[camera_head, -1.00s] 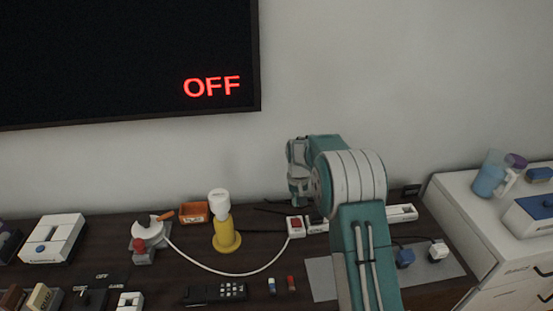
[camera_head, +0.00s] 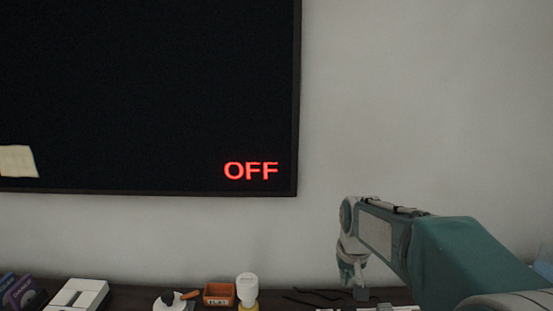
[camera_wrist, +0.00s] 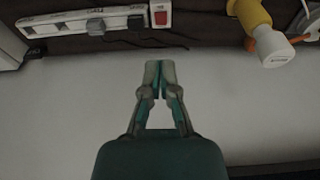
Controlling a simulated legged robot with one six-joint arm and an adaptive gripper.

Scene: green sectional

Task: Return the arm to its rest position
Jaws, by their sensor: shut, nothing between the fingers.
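My teal and grey arm comes in from the right of the head view, raised in front of the wall. My gripper (camera_head: 360,290) hangs down at its end, just above the back of the dark tabletop. In the wrist view my gripper (camera_wrist: 160,68) shows its two fingers together, shut and empty. The wall fills the space behind the fingers there, and the tabletop runs along the top of that picture.
A white power strip (camera_wrist: 85,22) with a red switch (camera_wrist: 160,18) lies on the tabletop. A yellow and white lamp-like object (camera_wrist: 258,30) stands beside it. A dark screen (camera_head: 150,90) reading OFF hangs on the wall. An orange box (camera_head: 218,294) sits near the lower middle.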

